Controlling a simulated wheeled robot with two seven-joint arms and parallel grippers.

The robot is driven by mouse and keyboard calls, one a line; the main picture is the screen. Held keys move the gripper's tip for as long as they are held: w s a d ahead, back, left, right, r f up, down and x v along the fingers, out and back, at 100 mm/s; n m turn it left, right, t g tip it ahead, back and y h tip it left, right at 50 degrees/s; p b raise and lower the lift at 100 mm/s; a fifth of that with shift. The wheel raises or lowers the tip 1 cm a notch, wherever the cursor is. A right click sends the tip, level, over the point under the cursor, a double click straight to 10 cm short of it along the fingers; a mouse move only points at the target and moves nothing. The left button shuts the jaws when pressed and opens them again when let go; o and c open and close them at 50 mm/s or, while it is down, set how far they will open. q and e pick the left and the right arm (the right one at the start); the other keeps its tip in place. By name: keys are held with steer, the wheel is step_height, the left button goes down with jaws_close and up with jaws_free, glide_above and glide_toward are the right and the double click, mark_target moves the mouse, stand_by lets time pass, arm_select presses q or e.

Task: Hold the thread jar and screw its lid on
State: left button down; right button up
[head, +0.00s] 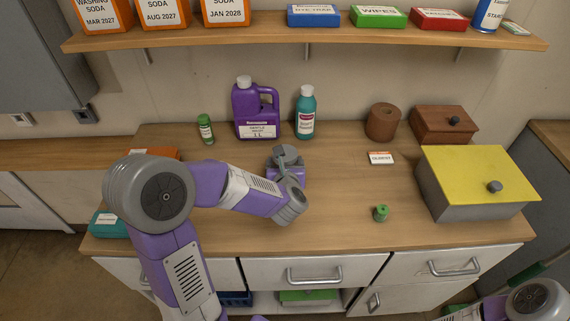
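No jar in the head view is clearly marked as the thread jar. A small green item (381,213) stands on the counter right of centre; it is too small to tell whether it is a jar or a lid. A brown cylinder with a dark opening in its top (383,121) stands farther back. My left arm reaches over the counter from the left, and its hand (287,165) is near the middle. Its fingers are hidden, so I cannot tell whether it holds anything. My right arm shows only at the lower right corner, with its gripper out of view.
A purple jug (256,110), a teal bottle (306,112) and a green bottle (205,129) stand at the back. A yellow-lidded grey box (478,185) and a brown box (443,125) are at the right. A small white-labelled box (380,158) lies between. The front centre is clear.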

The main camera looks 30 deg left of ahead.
arm_select(q)
jaws_free()
steer(key=shift+f, duration=0.1)
steer(key=shift+s+d+r, duration=0.1)
steer(key=shift+r, duration=0.2)
steer(key=p+v, duration=0.1)
steer(key=v, duration=0.4)
steer(key=shift+s+d+r, duration=0.15)
steer(key=shift+s+d, duration=0.05)
steer(key=shift+b+v, duration=1.8)
steer(key=shift+v, duration=1.15)
steer(key=shift+s, duration=0.1)
